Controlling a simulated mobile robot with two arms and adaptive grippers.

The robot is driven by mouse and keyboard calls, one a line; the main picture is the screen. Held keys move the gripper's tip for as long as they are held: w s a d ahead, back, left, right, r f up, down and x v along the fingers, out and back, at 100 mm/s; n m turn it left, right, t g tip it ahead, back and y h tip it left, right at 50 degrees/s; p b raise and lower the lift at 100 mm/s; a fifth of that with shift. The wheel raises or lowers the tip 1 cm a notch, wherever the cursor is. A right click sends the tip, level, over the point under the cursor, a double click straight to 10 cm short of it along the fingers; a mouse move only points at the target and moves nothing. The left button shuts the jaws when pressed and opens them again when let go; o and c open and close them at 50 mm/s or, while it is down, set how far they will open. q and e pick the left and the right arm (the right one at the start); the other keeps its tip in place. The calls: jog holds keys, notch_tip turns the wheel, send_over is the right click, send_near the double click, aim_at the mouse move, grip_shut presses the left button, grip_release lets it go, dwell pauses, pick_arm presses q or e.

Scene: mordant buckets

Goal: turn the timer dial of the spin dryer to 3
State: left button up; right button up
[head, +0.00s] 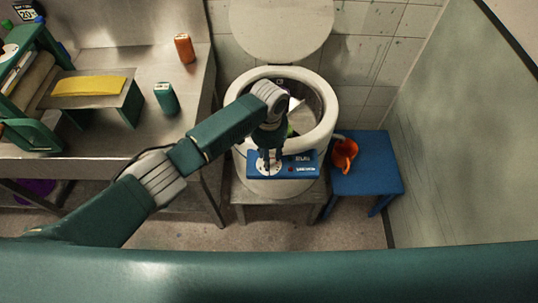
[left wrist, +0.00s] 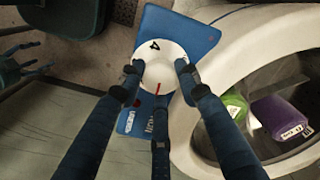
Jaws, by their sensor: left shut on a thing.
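The spin dryer (head: 331,115) is a round white tub with a blue control panel (head: 308,163) on its near side. The white timer dial (left wrist: 165,65) sits on that panel, which also shows in the left wrist view (left wrist: 190,32). A dark 4 and a red line are visible on the dial; no 3 can be made out. My left gripper (left wrist: 158,72) is shut on the dial, its fingers at opposite sides of the rim. The fingers hide part of the dial in the head view. Dark finger-like shapes (left wrist: 25,65) at the left wrist view's left edge seem to be my right gripper.
The dryer's lid (head: 280,25) stands raised at the back. Green (left wrist: 236,110) and purple (left wrist: 280,116) things lie in the open tub. An orange jug (head: 344,153) stands on a blue stool (head: 375,175) at right. A metal counter (head: 140,60) is at left.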

pick_arm(q)
jog(key=m, duration=0.4)
jog(key=shift+m, duration=0.3)
jog(key=m, duration=0.4)
jog(key=shift+m, duration=0.3)
jog(key=m, duration=0.4)
jog(key=shift+m, duration=0.3)
jog(key=m+b, duration=0.1)
jog(key=m, duration=0.3)
jog(key=shift+m, duration=0.4)
jog(key=o, duration=0.9)
jog(key=shift+c, duration=0.2)
